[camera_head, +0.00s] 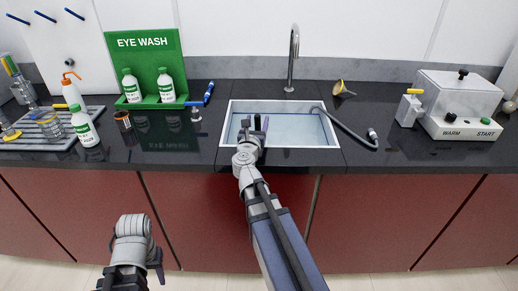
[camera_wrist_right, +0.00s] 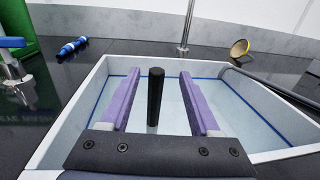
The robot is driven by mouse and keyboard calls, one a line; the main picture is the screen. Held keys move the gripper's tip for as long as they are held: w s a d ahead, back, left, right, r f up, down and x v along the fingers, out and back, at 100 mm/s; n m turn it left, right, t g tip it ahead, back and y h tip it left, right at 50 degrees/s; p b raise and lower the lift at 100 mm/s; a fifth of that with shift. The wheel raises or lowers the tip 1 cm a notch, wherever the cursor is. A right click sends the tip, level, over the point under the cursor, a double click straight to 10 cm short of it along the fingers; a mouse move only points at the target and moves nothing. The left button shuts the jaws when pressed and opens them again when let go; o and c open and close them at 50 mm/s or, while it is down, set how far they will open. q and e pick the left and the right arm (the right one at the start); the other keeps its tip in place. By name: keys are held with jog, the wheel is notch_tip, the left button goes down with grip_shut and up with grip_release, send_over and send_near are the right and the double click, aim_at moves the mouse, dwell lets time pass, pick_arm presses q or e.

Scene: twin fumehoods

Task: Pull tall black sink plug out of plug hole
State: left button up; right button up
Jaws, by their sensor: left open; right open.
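The tall black sink plug (camera_wrist_right: 155,98) stands upright inside the sink (camera_wrist_right: 71,112), and its base on the sink floor is partly hidden by my gripper. In the right wrist view my right gripper (camera_wrist_right: 155,88) is open, with its purple fingers on either side of the plug and gaps left and right of it. In the head view my right gripper (camera_head: 257,124) is over the front of the sink (camera_head: 325,140), and the plug is hard to make out there. My left gripper (camera_head: 138,270) is low in front of the red cabinets, away from the sink.
A tap (camera_head: 293,55) rises behind the sink. A black hose (camera_head: 350,131) crosses the sink's right rim onto the counter. A blue tool (camera_head: 208,93) and a green eye wash stand (camera_head: 150,60) are to the left. A warm/start machine (camera_head: 461,102) stands right.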

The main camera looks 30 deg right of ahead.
aim_at(258, 115)
jog(key=shift+x, duration=3.45)
jog(key=shift+w+a+f, duration=0.1)
jog(key=shift+a+f, duration=0.05)
jog(key=shift+a, duration=0.1)
grip_shut()
